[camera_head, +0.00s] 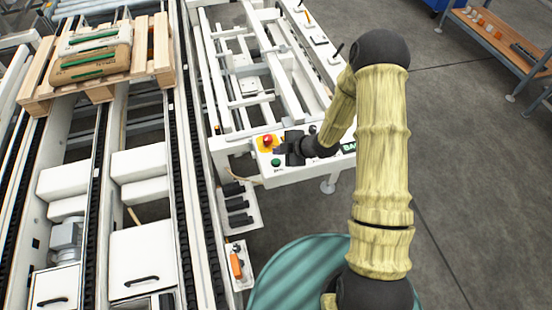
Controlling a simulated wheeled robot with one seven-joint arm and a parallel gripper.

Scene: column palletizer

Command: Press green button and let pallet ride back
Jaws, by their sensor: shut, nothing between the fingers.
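The green button (276,162) sits on a white control panel (300,174), below a red button (267,141) on a yellow patch. My gripper (286,152) is shut and empty. It is over the panel, just right of the two buttons and close to the green one; I cannot tell whether it touches anything. The wooden pallet (40,98) is at the upper left on the conveyor (176,190), with stacked bags (90,62) on it. My arm comes in from the right and hides part of the panel.
White machine framing (240,75) stands behind the panel. An orange-handled item (236,265) lies in a white tray at the lower middle. A wooden bench (500,40) is at the upper right. The grey floor (470,180) on the right is clear.

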